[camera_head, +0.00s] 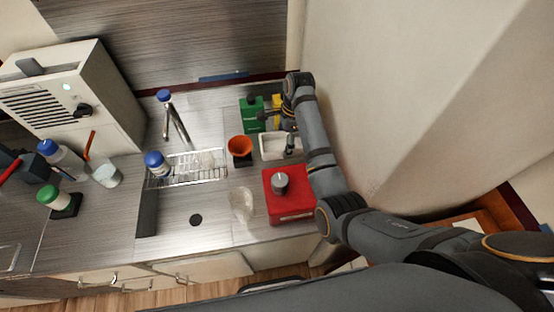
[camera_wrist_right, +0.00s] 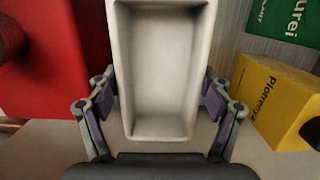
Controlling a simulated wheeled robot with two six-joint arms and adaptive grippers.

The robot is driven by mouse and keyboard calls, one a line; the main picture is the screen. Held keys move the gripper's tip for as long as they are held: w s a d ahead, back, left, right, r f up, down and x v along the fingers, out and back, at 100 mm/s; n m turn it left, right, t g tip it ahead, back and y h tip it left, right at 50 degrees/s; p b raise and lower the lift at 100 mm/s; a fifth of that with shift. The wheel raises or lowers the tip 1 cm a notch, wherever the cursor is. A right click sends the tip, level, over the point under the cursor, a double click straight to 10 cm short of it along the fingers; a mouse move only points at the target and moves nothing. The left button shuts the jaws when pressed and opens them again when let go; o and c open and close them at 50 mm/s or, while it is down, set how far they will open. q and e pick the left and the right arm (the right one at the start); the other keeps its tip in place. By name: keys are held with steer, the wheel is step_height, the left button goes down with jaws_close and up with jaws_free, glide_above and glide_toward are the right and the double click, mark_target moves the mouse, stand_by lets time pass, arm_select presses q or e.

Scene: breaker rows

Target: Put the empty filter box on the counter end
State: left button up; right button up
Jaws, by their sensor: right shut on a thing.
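The empty filter box (camera_head: 271,147) is a white, open-topped box at the right part of the counter (camera_head: 213,262). In the right wrist view the filter box (camera_wrist_right: 160,70) fills the middle, and its inside is bare. My right gripper (camera_head: 290,141) is at the box's right end in the head view. Its two fingers, with purple pads, press on the box's opposite sides in the wrist view (camera_wrist_right: 159,100). I cannot tell whether the box rests on the counter or hangs just above it.
A red box (camera_head: 290,206) with a grey knob stands in front of the filter box. A green box (camera_head: 252,113) and a yellow box (camera_wrist_right: 275,100) are behind it. An orange funnel (camera_head: 240,146) stands left.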

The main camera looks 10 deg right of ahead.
step_height(320, 180, down, 3)
steer(key=shift+r, duration=0.1)
steer(key=shift+f, duration=0.3)
step_height(320, 180, down, 3)
steer(key=shift+r+p, duration=0.1)
steer(key=shift+p, duration=0.3)
arm_select(q)
steer(key=shift+w+r, duration=0.7)
steer(key=shift+w, duration=0.15)
arm_select(e)
steer(key=shift+f, duration=0.5)
steer(key=shift+f, duration=0.1)
steer(key=o, duration=1.3)
arm_select(q)
steer(key=shift+f+b, duration=0.7)
arm_select(e)
steer(key=r, duration=0.4)
steer(key=d+r, duration=0.1)
steer(key=r, duration=0.7)
steer(key=shift+d+r, duration=0.1)
steer(key=shift+d, duration=0.3)
